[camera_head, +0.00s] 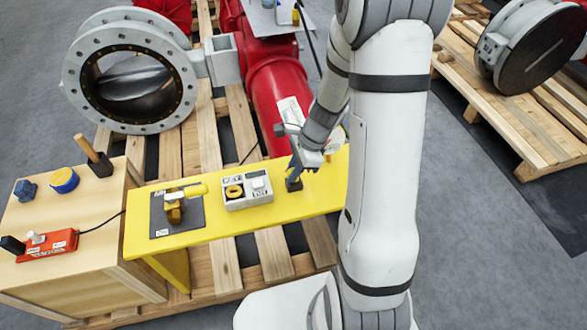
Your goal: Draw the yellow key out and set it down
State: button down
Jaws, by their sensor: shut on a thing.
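My gripper (293,172) points down over the right part of the yellow bench (222,220). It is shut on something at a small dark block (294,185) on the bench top. The held thing is too small and too covered by the fingers to make out. I cannot clearly pick out the yellow key. A light grey two-part box (247,204) stands just left of my gripper, with a yellow ring-like piece (234,191) in its left part and a white piece (259,186) in its right part.
A brass valve (174,212) with a yellow handle stands on a grey plate at the bench's left. A wooden box (75,222) beyond carries a red switch unit, caps and a wooden-handled tool. A red pipe (275,95) rises behind the bench. Bare bench top lies between plate and box.

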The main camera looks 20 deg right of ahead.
jog(key=shift+f+b, duration=0.35)
jog(key=shift+f, duration=0.25)
jog(key=c, duration=1.3)
grip_release()
jog(key=shift+r, duration=0.1)
jog(key=shift+c, duration=0.2)
jog(key=p+v, duration=0.2)
jog(key=v, duration=0.5)
jog(key=shift+r, duration=0.4)
jog(key=shift+d, duration=0.15)
jog(key=s+r+n+t+h+p, duration=0.1)
jog(key=s+r+n+p, duration=0.3)
jog(key=r, duration=0.5)
jog(key=s+a+r+n+h+p, duration=0.1)
jog(key=s+r+n+h+p, duration=0.1)
jog(key=s+r+n+p, duration=0.3)
jog(key=s+a+r+n+t+h+p, duration=0.1)
jog(key=s+r+n+p, duration=0.3)
jog(key=r+n, duration=0.5)
notch_tip(320, 180, up, 5)
jog(key=shift+s+a+r+t+h+p, duration=0.2)
jog(key=shift+s+r+t+h+p, duration=0.1)
jog(key=shift+s+p, duration=0.15)
